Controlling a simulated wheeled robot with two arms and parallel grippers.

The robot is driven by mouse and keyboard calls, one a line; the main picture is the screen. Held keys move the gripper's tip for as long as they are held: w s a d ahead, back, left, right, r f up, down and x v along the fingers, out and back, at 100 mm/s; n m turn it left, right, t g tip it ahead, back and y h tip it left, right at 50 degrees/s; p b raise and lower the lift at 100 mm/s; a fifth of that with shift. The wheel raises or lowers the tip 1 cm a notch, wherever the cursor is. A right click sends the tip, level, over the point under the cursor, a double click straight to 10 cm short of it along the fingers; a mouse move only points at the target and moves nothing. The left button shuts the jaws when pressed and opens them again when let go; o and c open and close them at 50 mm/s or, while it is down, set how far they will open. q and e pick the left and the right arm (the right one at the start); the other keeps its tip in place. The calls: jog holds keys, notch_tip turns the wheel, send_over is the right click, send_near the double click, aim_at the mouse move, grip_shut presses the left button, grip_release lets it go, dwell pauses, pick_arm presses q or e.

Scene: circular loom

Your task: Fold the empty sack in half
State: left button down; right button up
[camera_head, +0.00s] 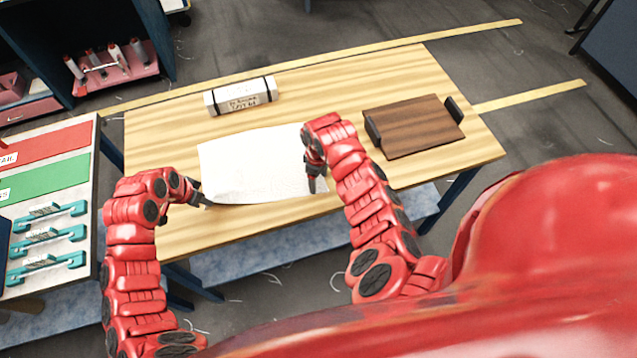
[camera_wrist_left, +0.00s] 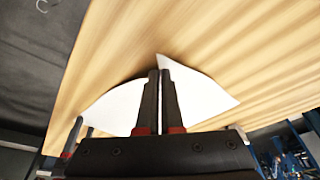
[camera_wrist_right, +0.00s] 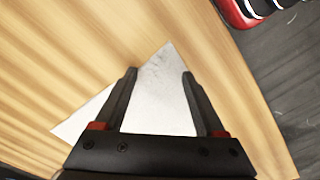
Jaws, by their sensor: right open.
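The empty sack (camera_head: 250,168) is a white sheet lying spread on the wooden table, its far edge roughly straight. My left gripper (camera_head: 208,204) is at its near left corner. In the left wrist view its fingers (camera_wrist_left: 162,72) are together, with white sack (camera_wrist_left: 203,96) showing on both sides, and they look shut on its edge. My right gripper (camera_head: 315,188) is open at the near right part of the sack. In the right wrist view its fingers (camera_wrist_right: 160,72) are apart, with a sack corner (camera_wrist_right: 160,95) showing between them. My right arm hides part of the sack's right side.
A white strapped bundle (camera_head: 241,95) lies behind the sack on the table (camera_head: 330,80). A dark brown tray (camera_head: 414,126) with black end pieces stands to the right. A side rack with red and green panels (camera_head: 45,175) and teal-handled tools (camera_head: 48,238) is at left.

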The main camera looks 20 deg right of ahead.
jog(key=shift+s+f, duration=0.1)
grip_shut()
dwell(0.4)
jog(key=shift+d, duration=0.1)
jog(key=shift+r, duration=2.55)
